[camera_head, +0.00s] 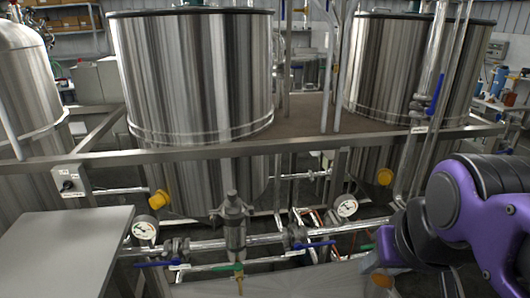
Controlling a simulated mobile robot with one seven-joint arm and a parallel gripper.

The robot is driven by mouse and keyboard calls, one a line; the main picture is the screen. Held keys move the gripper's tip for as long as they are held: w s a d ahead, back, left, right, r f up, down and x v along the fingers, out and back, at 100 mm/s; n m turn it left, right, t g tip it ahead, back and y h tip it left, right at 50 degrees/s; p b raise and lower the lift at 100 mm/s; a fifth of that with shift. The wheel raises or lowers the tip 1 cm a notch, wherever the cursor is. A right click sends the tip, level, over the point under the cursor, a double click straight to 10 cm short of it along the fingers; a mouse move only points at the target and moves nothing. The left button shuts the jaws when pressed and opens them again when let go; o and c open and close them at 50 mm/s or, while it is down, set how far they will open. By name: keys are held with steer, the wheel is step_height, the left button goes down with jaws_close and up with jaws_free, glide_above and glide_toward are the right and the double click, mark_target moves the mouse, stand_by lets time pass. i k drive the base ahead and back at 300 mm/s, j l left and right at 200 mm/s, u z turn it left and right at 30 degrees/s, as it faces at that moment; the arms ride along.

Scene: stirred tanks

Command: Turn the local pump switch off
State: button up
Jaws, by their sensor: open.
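A small light-grey switch box (70,181) is fixed to the metal frame at the left, below the horizontal rail. It has a dark knob on its front and a small pale label under the knob. The knob's exact position is too small to read. It is the only switch-like box I can make out on the near frame. My purple and black arm is at the right edge, far across the picture from the switch box. My gripper's fingers cannot be made out, and nothing of mine touches the switch box.
A grey flat-topped cabinet (70,240) stands below the switch box. A long metal rail (300,146) crosses in front of two steel tanks. Pipes with blue-handled valves (312,245), a green handle and two gauges (144,229) fill the lower middle.

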mark_target(68, 184)
steer(key=u, duration=1.8)
steer(key=i+j+z, duration=0.15)
steer(key=z, duration=0.35)
steer(key=i+j+z, duration=0.1)
steer(key=j+z, duration=0.55)
steer(key=j, duration=0.2)
steer(key=i+j+z, duration=0.1)
steer(key=j, duration=0.25)
